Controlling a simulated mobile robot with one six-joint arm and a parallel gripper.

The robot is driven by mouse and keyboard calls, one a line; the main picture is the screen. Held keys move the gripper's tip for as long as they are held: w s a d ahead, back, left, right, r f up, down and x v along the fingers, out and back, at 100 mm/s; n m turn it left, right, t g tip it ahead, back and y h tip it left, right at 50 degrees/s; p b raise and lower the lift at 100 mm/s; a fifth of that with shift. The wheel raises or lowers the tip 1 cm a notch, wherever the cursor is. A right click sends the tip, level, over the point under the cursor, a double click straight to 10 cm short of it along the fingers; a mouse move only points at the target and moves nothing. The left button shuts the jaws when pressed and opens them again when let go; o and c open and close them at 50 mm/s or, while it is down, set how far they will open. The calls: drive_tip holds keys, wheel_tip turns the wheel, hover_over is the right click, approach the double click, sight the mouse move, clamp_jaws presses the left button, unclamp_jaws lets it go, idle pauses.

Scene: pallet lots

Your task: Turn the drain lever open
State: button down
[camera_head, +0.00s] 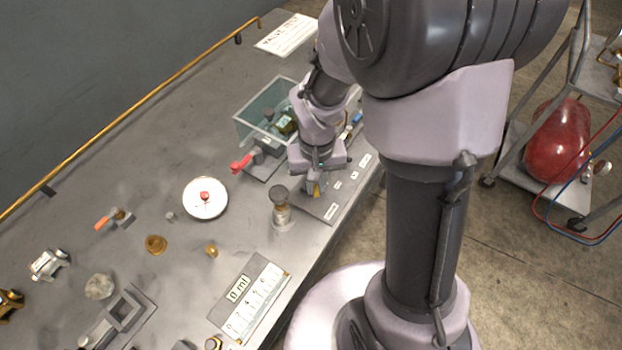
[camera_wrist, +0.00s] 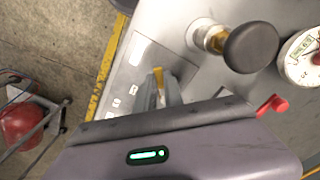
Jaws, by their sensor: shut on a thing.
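A red-handled lever (camera_head: 241,163) sits on a grey valve block beside a clear tank (camera_head: 240,125), and I take it for the drain lever. Its red end also shows at the right of the wrist view (camera_wrist: 273,104), apart from my fingers. My gripper (camera_head: 314,187) is over a grey labelled panel (camera_head: 330,208), to the right of the lever. In the wrist view, its fingers (camera_wrist: 159,88) are shut on a small yellow piece (camera_wrist: 158,73) at the panel. The fingers hide most of that piece.
A dark-knobbed brass fitting (camera_head: 281,208) stands close to my gripper's left. A white round dial (camera_head: 205,197) lies further left. The table's front edge is near. A cart with a red vessel (camera_head: 557,142) stands at the right.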

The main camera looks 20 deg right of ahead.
drive_tip(key=n, duration=0.1)
drive_tip(key=d+n+p, duration=0.1)
drive_tip(key=n, duration=0.1)
drive_tip(key=d+n+p, duration=0.1)
drive_tip(key=n, duration=0.1)
drive_tip(key=shift+r, duration=0.1)
drive_tip(key=shift+w+d+n+p, duration=0.1)
drive_tip(key=shift+d+n+p, duration=0.15)
drive_tip(key=shift+n, duration=0.5)
drive_tip(key=shift+w+d+n+p, duration=0.15)
drive_tip(key=shift+n+p, duration=0.1)
drive_tip(key=shift+n, duration=0.55)
drive_tip(key=shift+w+d+n+p, duration=0.1)
drive_tip(key=shift+d+n+p, duration=0.15)
drive_tip(key=shift+n, duration=0.5)
drive_tip(key=c, duration=1.5)
unclamp_jaws()
drive_tip(key=shift+o, duration=0.2)
wheel_tip(320, 180, up, 17)
drive_tip(key=p, duration=0.6)
drive_tip(key=shift+p, duration=0.3)
